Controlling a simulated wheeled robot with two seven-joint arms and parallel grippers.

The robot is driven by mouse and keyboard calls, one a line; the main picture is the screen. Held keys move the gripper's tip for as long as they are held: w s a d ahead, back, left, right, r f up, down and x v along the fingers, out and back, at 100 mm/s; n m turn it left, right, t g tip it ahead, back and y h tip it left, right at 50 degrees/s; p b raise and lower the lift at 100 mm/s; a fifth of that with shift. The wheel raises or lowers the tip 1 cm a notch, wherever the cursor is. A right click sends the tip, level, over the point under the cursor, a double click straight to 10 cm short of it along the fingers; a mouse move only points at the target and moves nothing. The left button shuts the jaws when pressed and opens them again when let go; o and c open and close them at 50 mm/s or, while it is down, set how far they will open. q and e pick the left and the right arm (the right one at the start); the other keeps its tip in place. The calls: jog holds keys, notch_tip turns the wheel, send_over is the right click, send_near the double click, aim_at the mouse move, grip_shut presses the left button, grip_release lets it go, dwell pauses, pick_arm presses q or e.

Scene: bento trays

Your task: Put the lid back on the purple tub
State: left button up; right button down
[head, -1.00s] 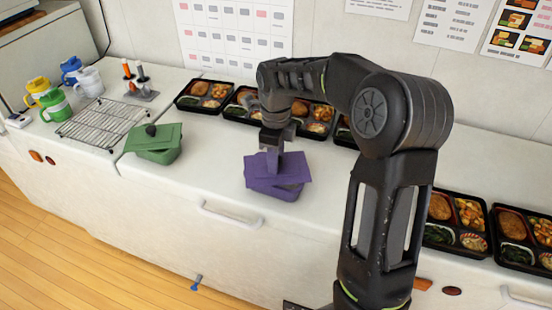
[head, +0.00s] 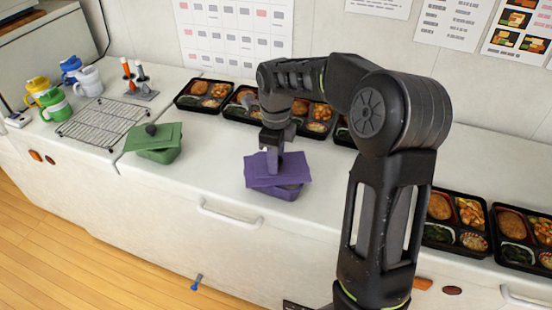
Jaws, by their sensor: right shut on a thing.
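The purple tub (head: 287,192) stands on the white counter in the middle of the head view. Its purple lid (head: 296,171) lies over the top of the tub, turned askew, with an edge sticking out past the rim. Whether it touches the rim all round cannot be told. My right gripper (head: 272,168) points down from above and is shut on the lid at its middle; its fingers hide the part they grip. My left gripper is not in view.
A green tub (head: 160,156) with a skewed green lid (head: 165,135) stands to the left. A wire rack (head: 98,123), cups and a pen stand are farther left. Filled bento trays (head: 202,95) line the back. The counter between the tubs is clear.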

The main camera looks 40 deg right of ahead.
dwell(0.7)
jog(key=c, duration=0.5)
grip_release()
jog(key=shift+r+p, duration=2.7)
jog(key=shift+r, duration=0.8)
jog(key=shift+c, duration=0.6)
grip_shut()
jog(key=shift+f, duration=0.25)
